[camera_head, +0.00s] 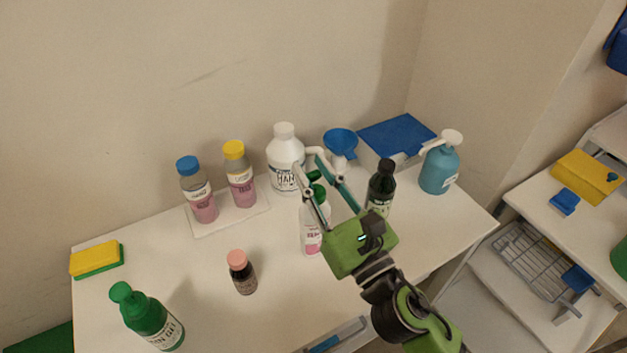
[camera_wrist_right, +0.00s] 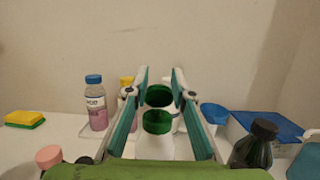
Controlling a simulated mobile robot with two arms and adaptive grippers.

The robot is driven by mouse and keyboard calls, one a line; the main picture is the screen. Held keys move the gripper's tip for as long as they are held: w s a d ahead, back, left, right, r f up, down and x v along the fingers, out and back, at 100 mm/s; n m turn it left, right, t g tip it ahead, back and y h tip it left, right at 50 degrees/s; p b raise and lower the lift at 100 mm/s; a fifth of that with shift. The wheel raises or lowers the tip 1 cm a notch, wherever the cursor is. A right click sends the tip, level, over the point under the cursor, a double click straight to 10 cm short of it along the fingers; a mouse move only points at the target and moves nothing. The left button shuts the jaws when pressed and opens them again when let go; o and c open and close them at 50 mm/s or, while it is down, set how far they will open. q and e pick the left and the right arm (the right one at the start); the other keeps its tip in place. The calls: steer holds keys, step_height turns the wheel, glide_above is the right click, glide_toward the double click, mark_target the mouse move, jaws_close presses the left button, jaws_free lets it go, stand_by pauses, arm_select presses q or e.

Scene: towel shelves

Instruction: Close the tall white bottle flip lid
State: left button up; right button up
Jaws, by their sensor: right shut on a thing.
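The tall white bottle (camera_head: 312,238) stands upright on the white table, with a pink label and a green flip lid (camera_head: 315,188). In the right wrist view the lid shows as two green parts, the cap base (camera_wrist_right: 157,122) nearer and the raised flap (camera_wrist_right: 158,95) behind it; the lid looks open. My right gripper (camera_head: 308,165) reaches over the bottle top, with its fingers on both sides of the flap, shut on it. The fingers partly hide the bottle in the head view. My left gripper is not in view.
A white jug (camera_head: 285,155), a blue funnel (camera_head: 340,142) and a dark bottle (camera_head: 380,185) stand close behind and to the right. A pink-capped bottle (camera_head: 241,275) stands to the left, and a green bottle (camera_head: 148,320) is front left. The front middle of the table is mostly clear.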

steer(key=shift+f, duration=0.4)
steer(key=o, duration=1.1)
steer(key=shift+o, duration=0.3)
steer(key=shift+r, duration=0.2)
steer(key=v, duration=1.2)
